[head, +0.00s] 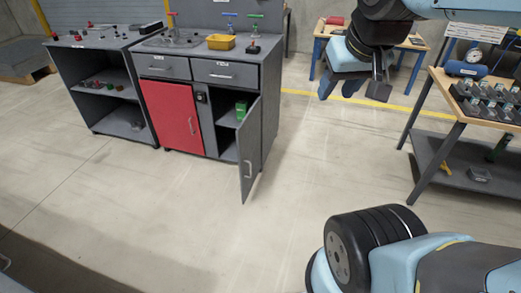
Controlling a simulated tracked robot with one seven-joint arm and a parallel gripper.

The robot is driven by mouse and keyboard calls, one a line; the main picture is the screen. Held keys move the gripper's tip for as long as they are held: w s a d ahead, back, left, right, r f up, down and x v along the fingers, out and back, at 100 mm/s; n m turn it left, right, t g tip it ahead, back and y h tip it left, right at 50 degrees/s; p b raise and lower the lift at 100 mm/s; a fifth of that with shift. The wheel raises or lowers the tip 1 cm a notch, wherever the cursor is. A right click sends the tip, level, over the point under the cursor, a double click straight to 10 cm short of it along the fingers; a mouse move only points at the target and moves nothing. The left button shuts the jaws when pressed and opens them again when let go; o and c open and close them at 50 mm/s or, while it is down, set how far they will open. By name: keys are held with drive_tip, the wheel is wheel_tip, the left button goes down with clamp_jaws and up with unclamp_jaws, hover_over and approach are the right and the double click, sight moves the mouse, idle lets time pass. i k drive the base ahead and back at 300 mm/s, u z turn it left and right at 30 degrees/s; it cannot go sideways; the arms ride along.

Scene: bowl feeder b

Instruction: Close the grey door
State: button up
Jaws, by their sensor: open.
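The grey door (250,150) is the right door of a low grey cabinet, below the drawers. It stands open, swung out toward me, with a light vertical handle (248,169) on its face. Behind it the compartment shows a shelf with a green box (241,110). My gripper (353,90) is in the upper right, raised over the floor, right of the door and well apart from it. Its two dark fingers are spread and nothing is between them.
Beside the grey door is a shut red door (172,118). A yellow bin (221,42) stands on the cabinet top. An open shelf unit (105,85) is at left. A workbench (450,95) with a gauge and metal parts is at right. The floor between is clear.

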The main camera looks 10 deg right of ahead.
sight(249, 132)
drive_tip(key=u, duration=0.2)
drive_tip(key=i, duration=0.95)
drive_tip(key=z, duration=0.1)
